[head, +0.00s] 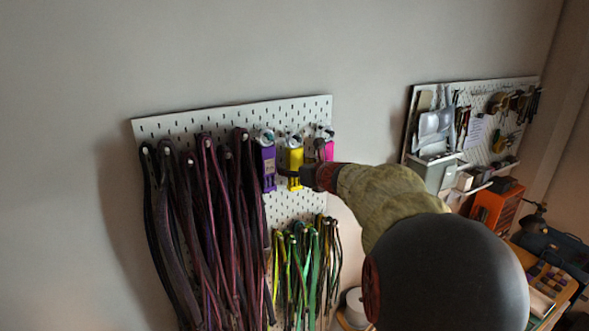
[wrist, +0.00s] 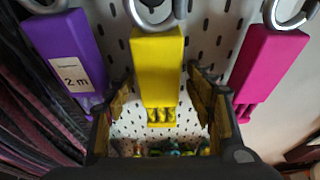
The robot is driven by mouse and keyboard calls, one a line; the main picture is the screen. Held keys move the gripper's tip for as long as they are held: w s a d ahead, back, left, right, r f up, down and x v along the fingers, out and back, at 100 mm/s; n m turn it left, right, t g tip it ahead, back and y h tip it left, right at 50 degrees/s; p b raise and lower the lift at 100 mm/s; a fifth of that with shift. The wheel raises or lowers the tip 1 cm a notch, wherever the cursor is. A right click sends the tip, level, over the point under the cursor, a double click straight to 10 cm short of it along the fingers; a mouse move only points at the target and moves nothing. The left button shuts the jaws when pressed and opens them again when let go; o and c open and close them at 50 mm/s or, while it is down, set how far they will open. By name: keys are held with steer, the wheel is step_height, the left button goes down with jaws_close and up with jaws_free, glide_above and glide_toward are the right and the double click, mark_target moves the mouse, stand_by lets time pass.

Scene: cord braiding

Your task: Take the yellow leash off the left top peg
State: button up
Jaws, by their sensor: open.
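The yellow leash (head: 294,161) hangs on the pegboard between a purple leash (head: 267,165) and a pink leash (head: 328,149), from a metal hook. In the wrist view the yellow leash (wrist: 157,65) hangs straight down in the middle, its metal ring at the top edge. My gripper (head: 292,173) is at its lower part. In the wrist view the open fingers of my gripper (wrist: 165,95) stand one on each side of the yellow leash's lower end, with gaps on both sides. The peg itself is cut off in the wrist view.
The purple leash (wrist: 68,60) with a "2 m" label hangs close on the left, the pink leash (wrist: 266,65) on the right. Dark cords (head: 205,220) fill the pegboard's left side; green cords (head: 305,265) hang below. A second tool board (head: 510,135) is at right.

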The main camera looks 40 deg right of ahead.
steer(key=shift+c, duration=0.5)
steer(key=c, duration=1.3)
